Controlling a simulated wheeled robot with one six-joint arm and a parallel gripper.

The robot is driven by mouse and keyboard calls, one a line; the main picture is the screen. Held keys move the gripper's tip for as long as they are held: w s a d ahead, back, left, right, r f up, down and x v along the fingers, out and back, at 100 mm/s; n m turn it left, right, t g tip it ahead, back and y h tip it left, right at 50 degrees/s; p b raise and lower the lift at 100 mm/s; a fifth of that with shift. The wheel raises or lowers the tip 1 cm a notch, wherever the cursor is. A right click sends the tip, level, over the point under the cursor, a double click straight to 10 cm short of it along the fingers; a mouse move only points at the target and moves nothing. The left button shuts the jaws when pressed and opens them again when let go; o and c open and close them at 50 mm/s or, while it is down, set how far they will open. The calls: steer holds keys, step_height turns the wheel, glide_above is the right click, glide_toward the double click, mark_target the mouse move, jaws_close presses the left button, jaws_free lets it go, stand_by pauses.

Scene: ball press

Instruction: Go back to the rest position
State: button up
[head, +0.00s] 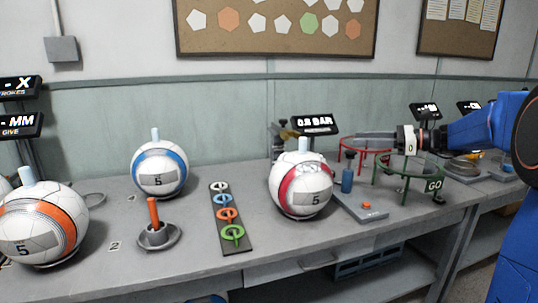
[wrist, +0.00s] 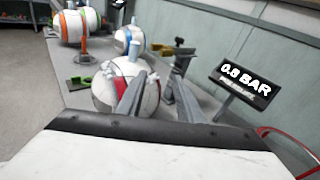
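My gripper (head: 358,140) is raised over the right part of the bench, pointing left. Its two fingers show apart with nothing between them in the wrist view (wrist: 160,85). The red-banded ball (head: 312,200), marked 5, stands on the bench below and left of the fingertips, apart from them. It also shows in the wrist view (wrist: 105,92), partly behind one finger. It has a pale plug on top. The display reading 0.8 BAR (head: 314,124) stands behind the ball, left of the fingertips.
Red (head: 379,150) and green (head: 410,171) ring stands rise under my gripper. A blue-banded ball (head: 160,172), an orange-banded ball (head: 40,225), a pump with an orange handle (head: 153,212) and a strip of coloured rings (head: 229,215) occupy the left. The air above the bench is clear.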

steer(key=s+a+f+n+g+h, duration=0.25)
steer(key=s+a+f+n, duration=0.25)
steer(key=s, duration=0.6)
steer(key=s+a+f+n+g+h, duration=0.1)
steer(key=s+a+f+n+h, duration=0.4)
steer(key=s, duration=0.6)
steer(key=s+d+f+n+h, duration=0.2)
steer(key=s+d+f+n, duration=0.1)
steer(key=s, duration=0.3)
steer(key=s+d+f+n+t+h, duration=0.1)
steer(key=s+d+f+n+h, duration=0.1)
steer(key=s+f+n, duration=0.3)
steer(key=s+d+f+n+h, duration=0.3)
steer(key=s+f, duration=0.2)
steer(key=s, duration=0.4)
steer(key=shift+d+f+n, duration=0.15)
steer(key=shift+d+n, duration=0.15)
steer(key=shift+n, duration=0.1)
steer(key=shift+h, duration=0.25)
